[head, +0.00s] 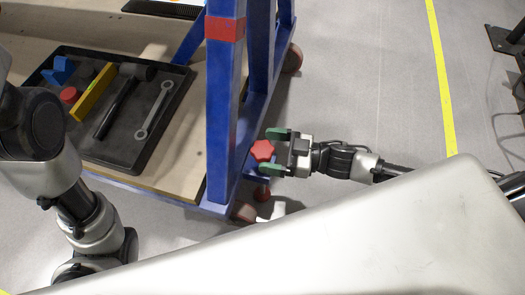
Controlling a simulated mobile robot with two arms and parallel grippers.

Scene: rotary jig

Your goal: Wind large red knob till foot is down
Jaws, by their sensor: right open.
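The large red knob (262,151) is star-shaped and sits low on the near corner of the blue jig frame (222,110). My right gripper (272,151) has green fingertips, one on each side of the knob, and it is open around it. I cannot tell whether the fingers touch the knob. A small red part (262,192) shows below the knob, near the floor. The foot's contact with the floor is not clear. My left arm comes in at the left edge, and its gripper is out of view.
A black tray (150,160) on the wooden shelf holds a hammer (122,100), a wrench (153,112), a yellow level (93,92) and small blue and red pieces. A caster (292,58) stands behind the frame.

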